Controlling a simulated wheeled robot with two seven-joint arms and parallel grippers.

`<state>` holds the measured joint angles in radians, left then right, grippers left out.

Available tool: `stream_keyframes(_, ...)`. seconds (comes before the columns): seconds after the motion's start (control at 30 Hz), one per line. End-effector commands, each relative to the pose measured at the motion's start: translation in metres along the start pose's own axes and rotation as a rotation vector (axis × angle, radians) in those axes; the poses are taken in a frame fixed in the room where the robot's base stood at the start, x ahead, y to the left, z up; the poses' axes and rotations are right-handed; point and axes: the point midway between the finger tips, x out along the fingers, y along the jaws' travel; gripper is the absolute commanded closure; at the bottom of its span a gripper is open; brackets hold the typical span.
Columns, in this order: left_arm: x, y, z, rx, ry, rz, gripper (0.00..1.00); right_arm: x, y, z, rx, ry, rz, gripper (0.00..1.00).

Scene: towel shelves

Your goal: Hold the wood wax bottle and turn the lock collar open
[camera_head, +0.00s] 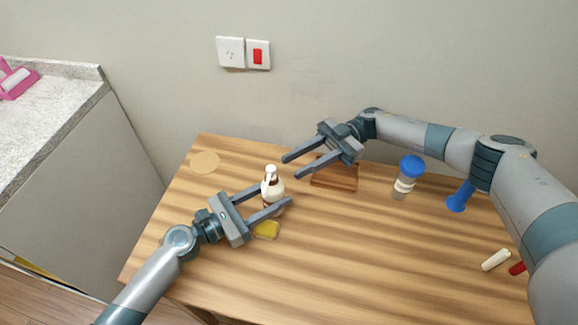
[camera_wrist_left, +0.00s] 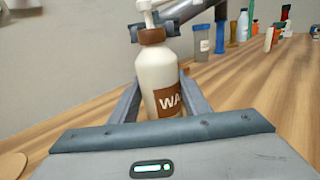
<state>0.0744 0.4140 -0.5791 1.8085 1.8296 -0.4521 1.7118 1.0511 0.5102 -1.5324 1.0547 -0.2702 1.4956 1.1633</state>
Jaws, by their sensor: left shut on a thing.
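The wood wax bottle (camera_head: 275,187) stands upright on the wooden table, left of the middle in the head view. In the left wrist view, the cream bottle (camera_wrist_left: 157,75) has a brown label reading "WA", a brown collar (camera_wrist_left: 152,36) and a white pump top (camera_wrist_left: 146,16). My left gripper (camera_head: 276,195) is shut on the bottle's body, with one finger on each side. My right gripper (camera_head: 290,167) is open and empty, above and right of the bottle's top in the head view, fingers pointing left. The collar's turn position cannot be told.
A yellow sponge-like piece (camera_head: 267,230) lies just below the bottle. A wooden tray (camera_head: 335,182) lies under my right gripper. A blue-lidded jar (camera_head: 405,183) and a blue object (camera_head: 460,197) stand right. A round coaster (camera_head: 204,162) lies at the back left. The front middle is clear.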

Motion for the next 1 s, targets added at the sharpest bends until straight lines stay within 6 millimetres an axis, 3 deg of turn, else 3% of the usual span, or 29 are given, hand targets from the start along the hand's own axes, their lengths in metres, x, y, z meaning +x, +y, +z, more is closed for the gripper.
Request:
stream_keyframes(0.4,0.0000,0.0002,0.0001,0.000,0.000,0.000,0.84,-0.0025,0.0001,-0.0001,0.000,0.000,0.000,0.67)
stream_keyframes(0.43,0.0000,0.0001,0.0001,0.000,0.000,0.000,0.55,-0.0024,0.0001,-0.0001,0.000,0.000,0.000,0.67)
stream_keyframes(0.5,0.0000,0.0001,0.0001,0.000,0.000,0.000,0.38,-0.0024,0.0001,-0.0001,0.000,0.000,0.000,0.67)
stream_keyframes(0.53,0.0000,0.0001,0.0001,0.000,0.000,0.000,0.35,-0.0024,0.0001,-0.0001,0.000,0.000,0.000,0.67)
stream_keyframes(1.0,-0.0077,0.0002,-0.0004,-0.002,0.000,0.001,0.35,-0.0023,0.0001,-0.0001,0.000,0.000,0.000,0.67)
